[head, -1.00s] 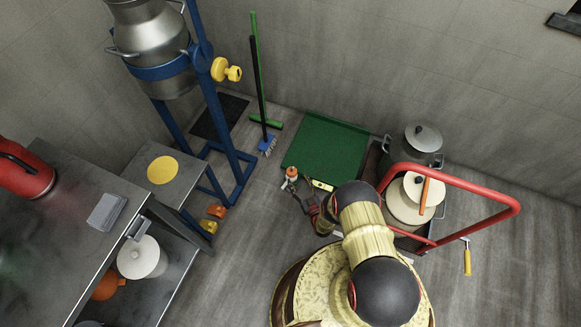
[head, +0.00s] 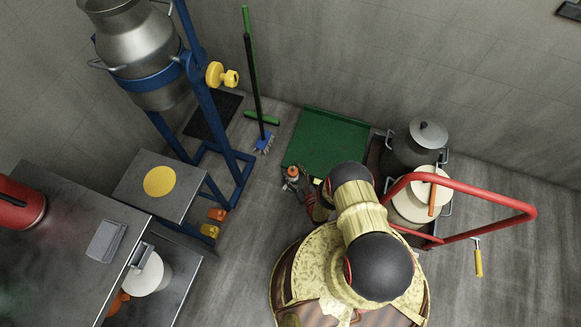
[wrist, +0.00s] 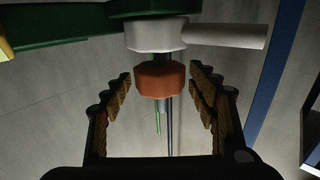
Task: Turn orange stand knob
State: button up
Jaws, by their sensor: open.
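An orange faceted knob (wrist: 161,80) is in the middle of the wrist view, against a white collar with a white stub to its right. My gripper (wrist: 160,88) is open, with one finger on each side of the knob and a visible gap on both sides. The fingers are not closed on it. In the head view a small orange and white thing (head: 291,173) stands beside my gripper, which is mostly hidden by my arm; I cannot tell if it is the same knob. A yellow knob (head: 216,75) is on the blue stand (head: 216,120).
A red-handled cart (head: 480,190) with pots is at the right. A grey table (head: 60,240) and a low table with a yellow disc (head: 159,181) are at the left. Some floor between is clear.

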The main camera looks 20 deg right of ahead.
jog(key=c, duration=0.3)
jog(key=c, duration=0.8)
jog(key=shift+c, duration=0.3)
jog(key=shift+w+d+n+y, duration=0.1)
jog(key=shift+n+y, duration=0.5)
jog(key=shift+y, duration=0.3)
jog(key=shift+r+n+g+y, duration=0.1)
jog(key=shift+n+g+y, duration=1.2)
jog(key=shift+n+y, duration=0.8)
jog(key=shift+m+y, duration=0.3)
jog(key=o, duration=1.2)
jog(key=shift+c, duration=0.2)
